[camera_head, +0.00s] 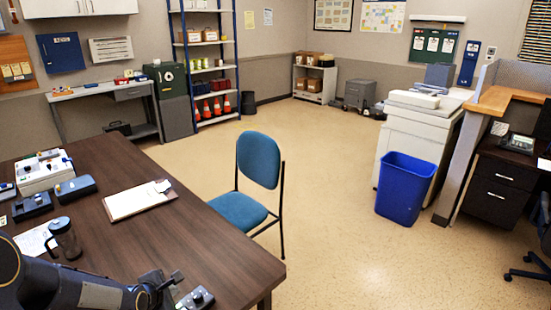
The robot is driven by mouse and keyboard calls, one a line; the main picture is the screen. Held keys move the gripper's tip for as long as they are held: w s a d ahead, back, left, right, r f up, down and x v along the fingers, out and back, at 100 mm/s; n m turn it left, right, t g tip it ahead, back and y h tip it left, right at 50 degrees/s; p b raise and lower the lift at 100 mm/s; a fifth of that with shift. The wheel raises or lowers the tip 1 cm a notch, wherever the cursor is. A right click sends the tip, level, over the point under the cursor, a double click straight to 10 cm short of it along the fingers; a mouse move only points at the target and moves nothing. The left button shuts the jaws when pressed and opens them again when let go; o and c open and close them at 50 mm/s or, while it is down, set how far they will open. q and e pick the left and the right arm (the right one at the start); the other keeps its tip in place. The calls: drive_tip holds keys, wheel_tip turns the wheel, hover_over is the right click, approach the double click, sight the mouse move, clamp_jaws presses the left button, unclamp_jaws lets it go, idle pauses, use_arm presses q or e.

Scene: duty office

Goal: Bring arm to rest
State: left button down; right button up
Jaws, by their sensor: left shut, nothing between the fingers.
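My left arm (60,287) comes in from the lower left, low over the front of the dark wooden desk (180,228). My left gripper (174,281) is at its end, near the desk's front edge, shut and holding nothing. A small dark device with light buttons (195,298) lies just right of the gripper; I cannot tell whether they touch. A dark mug or jug (65,238) stands just behind the arm. My right gripper is not in view.
A clipboard (139,199) lies mid-desk. A white machine (44,171) and dark devices (75,188) stand at the desk's left. A blue chair (257,160) is at the desk's right side. A blue bin (404,188) stands beyond open floor (330,220).

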use_arm(q)
drive_tip(key=s+d+r+m+g, duration=0.1)
drive_tip(key=s+d+r+m, duration=0.1)
drive_tip(key=s+r+m, duration=0.35)
drive_tip(key=s+d+r+m+g, duration=0.1)
drive_tip(key=s+d+r+m, duration=0.2)
drive_tip(key=s+r+m, duration=0.3)
drive_tip(key=s+d+r+m+h, duration=0.1)
drive_tip(key=s+d+r+m, duration=0.1)
drive_tip(key=s+m, duration=0.3)
drive_tip(key=s+d+r+m+g+h, duration=0.1)
drive_tip(key=s+d+m, duration=0.3)
drive_tip(key=s, duration=0.6)
drive_tip(key=shift+s+d+r+m+h, duration=0.2)
drive_tip(key=shift+d+r+m+h, duration=0.25)
drive_tip(key=shift+m, duration=0.5)
drive_tip(key=shift+a+r, duration=0.1)
drive_tip(key=shift+a, duration=0.05)
